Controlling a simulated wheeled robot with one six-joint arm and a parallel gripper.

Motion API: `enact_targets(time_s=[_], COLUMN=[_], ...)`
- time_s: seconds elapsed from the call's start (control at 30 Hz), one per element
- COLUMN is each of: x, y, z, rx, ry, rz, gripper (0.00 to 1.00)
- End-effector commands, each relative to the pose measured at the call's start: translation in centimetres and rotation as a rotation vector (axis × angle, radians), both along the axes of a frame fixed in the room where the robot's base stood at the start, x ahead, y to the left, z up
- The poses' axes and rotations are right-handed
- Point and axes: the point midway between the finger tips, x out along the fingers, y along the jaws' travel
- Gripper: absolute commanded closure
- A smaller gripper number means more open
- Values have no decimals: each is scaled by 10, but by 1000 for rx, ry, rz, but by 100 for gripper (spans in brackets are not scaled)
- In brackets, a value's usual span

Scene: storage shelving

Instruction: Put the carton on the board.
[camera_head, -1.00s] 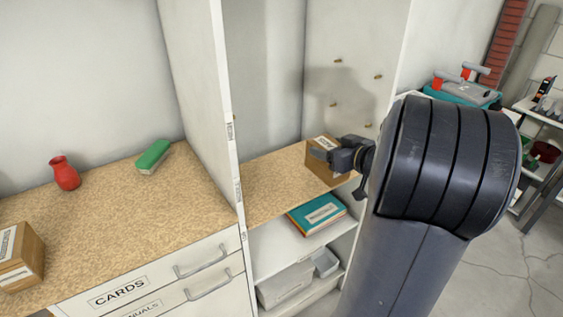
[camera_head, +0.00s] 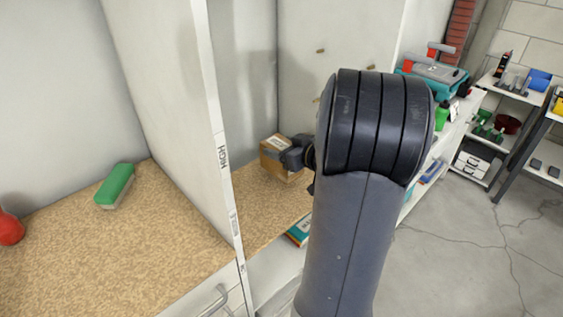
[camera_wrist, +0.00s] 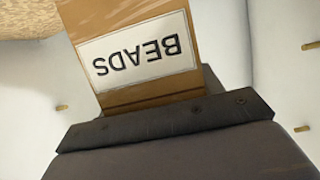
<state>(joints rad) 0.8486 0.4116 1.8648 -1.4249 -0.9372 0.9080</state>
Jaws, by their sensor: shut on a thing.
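The carton (camera_head: 273,160) is a brown box with a pale label, inside the right-hand compartment in the head view. In the wrist view the carton (camera_wrist: 140,50) has a label reading BEADS, upside down, and runs out of the top of the picture. My gripper (camera_head: 292,155) is shut on the carton from its right side; the fingertips are partly hidden. The speckled tan board (camera_head: 250,200) lies under and around the carton in the head view. Its corner also shows at the upper left of the wrist view (camera_wrist: 25,18). I cannot tell whether the carton touches the board.
A tall white divider (camera_head: 190,110) stands left of the compartment. Beyond it, a green-topped brush-like block (camera_head: 115,187) and a red vase (camera_head: 9,228) are on the speckled counter. A teal and orange book (camera_head: 299,231) shows below the board. My arm hides the compartment's right part.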

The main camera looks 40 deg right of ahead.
Motion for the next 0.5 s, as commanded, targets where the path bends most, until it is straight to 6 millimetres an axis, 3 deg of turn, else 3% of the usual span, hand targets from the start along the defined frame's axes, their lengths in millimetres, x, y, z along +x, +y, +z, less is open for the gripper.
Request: enact_targets(time_s=[0.2,0.5], x=[0,0], y=[0,0], z=[-32,-35], rx=[1,-1], ry=[1,0], rz=[2,0], gripper=[63,63])
